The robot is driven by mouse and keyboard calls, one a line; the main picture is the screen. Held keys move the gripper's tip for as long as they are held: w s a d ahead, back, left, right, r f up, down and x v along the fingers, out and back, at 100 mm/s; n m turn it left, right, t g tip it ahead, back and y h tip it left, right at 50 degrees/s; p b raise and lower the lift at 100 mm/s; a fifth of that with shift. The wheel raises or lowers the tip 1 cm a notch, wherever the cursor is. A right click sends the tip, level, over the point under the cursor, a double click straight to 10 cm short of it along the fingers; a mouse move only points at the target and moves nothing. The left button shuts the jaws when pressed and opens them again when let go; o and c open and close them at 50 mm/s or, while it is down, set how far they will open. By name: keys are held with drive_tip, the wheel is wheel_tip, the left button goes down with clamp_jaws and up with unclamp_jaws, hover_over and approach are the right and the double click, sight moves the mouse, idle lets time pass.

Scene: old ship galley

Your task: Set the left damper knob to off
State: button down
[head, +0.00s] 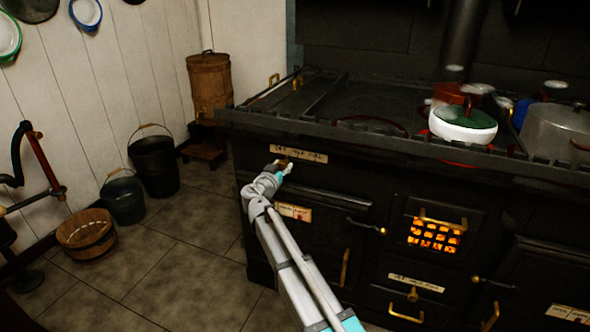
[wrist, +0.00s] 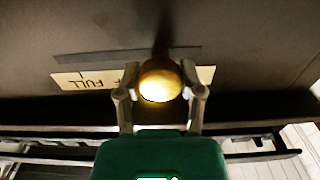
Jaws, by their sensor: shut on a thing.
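The damper knob (wrist: 160,80) is a round brass knob on the dark front of the stove, just under the top rail. My gripper (wrist: 160,88) is shut on it, one finger on each side in the wrist view. In the head view my gripper (head: 280,166) reaches the upper left of the stove front and mostly hides the knob. A cream label (head: 299,154) lies behind the knob. In the wrist view the label (wrist: 82,80) appears upside down, with "FULL" left of the knob; the rest is covered. I cannot tell the knob's setting.
The black stove (head: 330,210) has an oven handle (head: 365,226) and a glowing firebox grate (head: 434,236) right of my arm.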

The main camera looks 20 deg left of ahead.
drive_tip(key=shift+w+a, duration=0.1)
drive_tip(key=shift+a, duration=1.3)
drive_tip(key=shift+c, duration=1)
unclamp_jaws()
drive_tip(key=shift+a, duration=0.1)
drive_tip(key=shift+s, duration=0.6)
drive_tip(key=s, duration=1)
drive_tip(key=shift+s+a, duration=0.3)
drive_tip(key=shift+s, duration=0.1)
